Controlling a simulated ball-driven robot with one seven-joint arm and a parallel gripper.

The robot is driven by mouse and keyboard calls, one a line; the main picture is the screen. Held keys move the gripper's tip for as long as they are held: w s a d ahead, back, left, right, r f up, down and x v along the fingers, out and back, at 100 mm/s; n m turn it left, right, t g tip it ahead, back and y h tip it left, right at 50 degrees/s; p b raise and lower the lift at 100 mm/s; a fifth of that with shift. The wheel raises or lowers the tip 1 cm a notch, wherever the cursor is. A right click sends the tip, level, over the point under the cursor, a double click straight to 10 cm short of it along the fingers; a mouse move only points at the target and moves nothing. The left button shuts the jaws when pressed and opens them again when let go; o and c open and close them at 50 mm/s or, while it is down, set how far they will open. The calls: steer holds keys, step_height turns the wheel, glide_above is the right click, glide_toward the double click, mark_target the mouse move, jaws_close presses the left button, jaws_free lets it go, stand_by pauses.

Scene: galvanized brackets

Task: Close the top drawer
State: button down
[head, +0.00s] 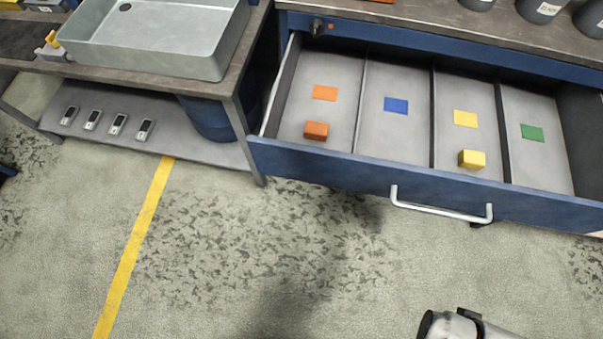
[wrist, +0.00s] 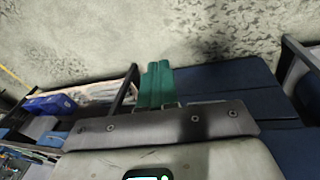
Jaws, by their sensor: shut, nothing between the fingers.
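The top drawer (head: 330,168) stands pulled out from the blue workbench in the head view. Its blue front has a pale bar handle (head: 440,210). Dividers split its grey inside into several compartments with orange, blue, yellow and green squares. An orange block (head: 316,131) lies in the leftmost compartment and a yellow block (head: 472,159) in the one with the yellow square. My gripper (wrist: 158,66) shows in the wrist view as two green fingers side by side, shut and empty. Floor and blue cabinet surfaces lie beyond them. Only part of my arm shows in the head view, below the handle.
A grey bin (head: 215,65) sits on the bench at left, above a low shelf (head: 175,145) with several small handheld devices. A bench leg (head: 243,135) stands beside the drawer's left end. Dark cups line the worktop at top right. The floor before the drawer is clear.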

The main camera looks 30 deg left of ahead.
steer(key=w+a+f+n+t+h+b, duration=0.25)
steer(key=w+n, duration=0.25)
steer(key=n, duration=0.3)
steer(key=n+t+y+b, duration=0.8)
steer(key=n+t, duration=0.5)
steer(key=n, duration=1.7)
glide_toward(302, 167)
steer(key=shift+y, duration=0.65)
steer(key=p+x, duration=0.1)
steer(key=x, duration=0.1)
steer(key=p+x, duration=0.1)
steer(key=x, duration=0.1)
steer(key=p+x, duration=0.1)
steer(key=x, duration=0.1)
steer(key=shift+w+d+f, duration=0.2)
steer(key=shift+w, duration=0.25)
steer(key=shift+w, duration=0.1)
